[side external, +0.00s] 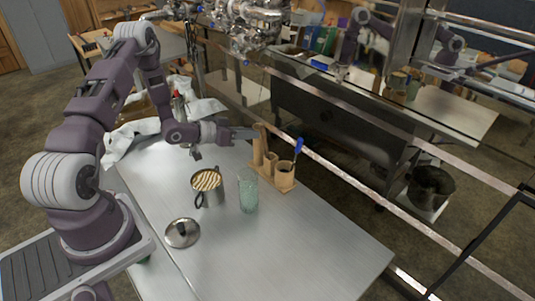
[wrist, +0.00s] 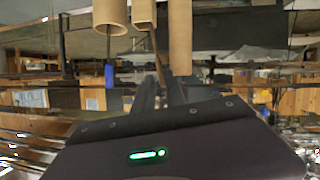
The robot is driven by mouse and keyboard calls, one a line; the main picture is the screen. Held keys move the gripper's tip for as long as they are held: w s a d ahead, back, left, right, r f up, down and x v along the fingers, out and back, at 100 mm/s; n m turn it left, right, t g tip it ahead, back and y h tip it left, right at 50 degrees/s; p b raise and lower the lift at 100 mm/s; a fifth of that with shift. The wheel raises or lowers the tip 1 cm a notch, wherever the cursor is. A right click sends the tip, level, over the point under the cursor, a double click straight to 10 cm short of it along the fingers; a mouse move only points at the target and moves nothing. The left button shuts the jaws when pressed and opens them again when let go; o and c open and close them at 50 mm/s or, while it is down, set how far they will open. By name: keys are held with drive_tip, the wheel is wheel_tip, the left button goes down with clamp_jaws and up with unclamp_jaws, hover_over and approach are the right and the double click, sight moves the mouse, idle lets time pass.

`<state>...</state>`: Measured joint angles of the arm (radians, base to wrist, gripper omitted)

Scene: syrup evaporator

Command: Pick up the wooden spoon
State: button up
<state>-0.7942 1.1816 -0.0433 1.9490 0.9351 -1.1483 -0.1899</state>
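A wooden holder (side external: 284,184) with several upright tubes stands at the table's far edge. A thin brown stick (wrist: 155,48), which looks like the wooden spoon's handle, comes out of the middle tube (wrist: 143,14) in the wrist view, where the tubes appear upside down. I cannot make out the spoon in the side view, and its other end is hidden in the tube. My gripper (side external: 253,132) reaches level towards the holder's tall tube (side external: 258,144). In the wrist view its fingers (wrist: 160,84) look slightly apart, with the stick's end close to the gap; contact is unclear.
A blue-handled tool (side external: 298,148) stands in another tube. A metal pot (side external: 210,193), a greenish glass (side external: 248,194) and a lid (side external: 182,233) stand on the table. A metal rail (side external: 350,178) runs behind the holder. The table's front right is clear.

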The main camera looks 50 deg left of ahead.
sight(267, 150)
drive_tip(key=x, duration=0.3)
drive_tip(key=shift+w+f, duration=0.3)
drive_tip(key=shift+f, duration=0.05)
clamp_jaws()
drive_tip(key=shift+r, duration=0.1)
